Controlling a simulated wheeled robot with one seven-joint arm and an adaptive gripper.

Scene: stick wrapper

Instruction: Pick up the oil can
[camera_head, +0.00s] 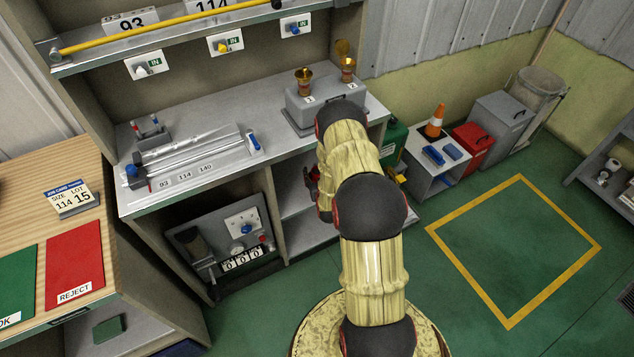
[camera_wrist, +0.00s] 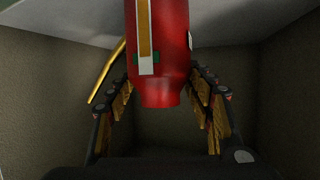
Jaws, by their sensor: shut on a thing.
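The oil can (camera_wrist: 165,50) is a red cylinder with a pale and yellow stripe, at the top middle of the wrist view. Its lower end narrows, and its upper part is cut off by the frame. My gripper (camera_wrist: 161,75) has a jointed finger on each side of the can and is shut on it. A thin yellow rod (camera_wrist: 107,72) slants beside the left finger; I cannot tell whether it belongs to the can. In the head view my arm hides most of the gripper, at the lower shelf of the workbench (camera_head: 300,228).
Bench walls enclose the gripper closely in the wrist view. A grey box with two brass cups (camera_head: 325,100) stands on the bench top above. Right of my arm are a green container (camera_head: 394,143), a small table with blue items (camera_head: 433,178) and a red bin (camera_head: 472,146). The yellow-outlined floor (camera_head: 515,245) is clear.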

